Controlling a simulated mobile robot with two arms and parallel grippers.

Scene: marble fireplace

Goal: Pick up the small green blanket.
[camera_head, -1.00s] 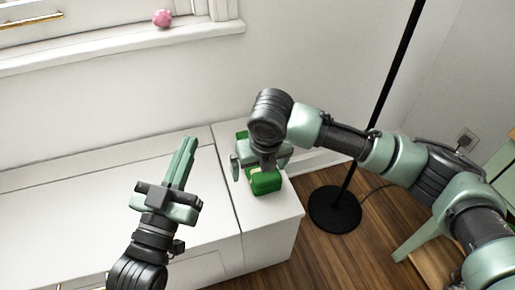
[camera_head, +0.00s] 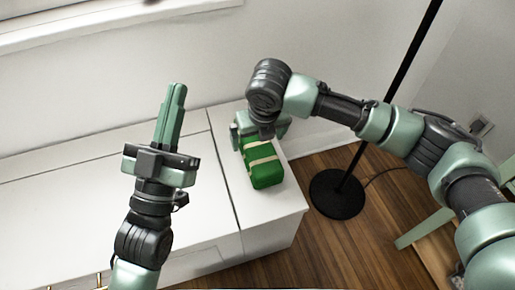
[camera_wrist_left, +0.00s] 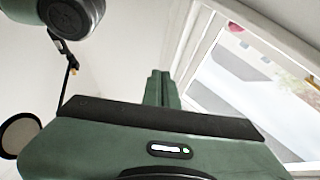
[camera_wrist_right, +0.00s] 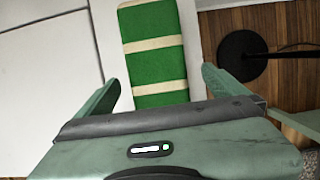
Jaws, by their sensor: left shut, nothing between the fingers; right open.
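The small green blanket (camera_head: 265,171) is a folded green bundle with cream bands. It lies on the right end of the white cabinet top. In the right wrist view the blanket (camera_wrist_right: 154,56) lies between my open fingers, with a gap on either side; I cannot tell the height of the fingers above it. My right gripper (camera_head: 260,128) is at the blanket's far end and hides part of it. My left gripper (camera_head: 178,88) is shut and empty, raised over the cabinet to the left of the blanket.
The white cabinet top (camera_head: 80,200) is bare left of the blanket. A black lamp base (camera_head: 338,194) with a tall pole stands on the wooden floor to the right. A white wall and window sill (camera_head: 90,28) are behind.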

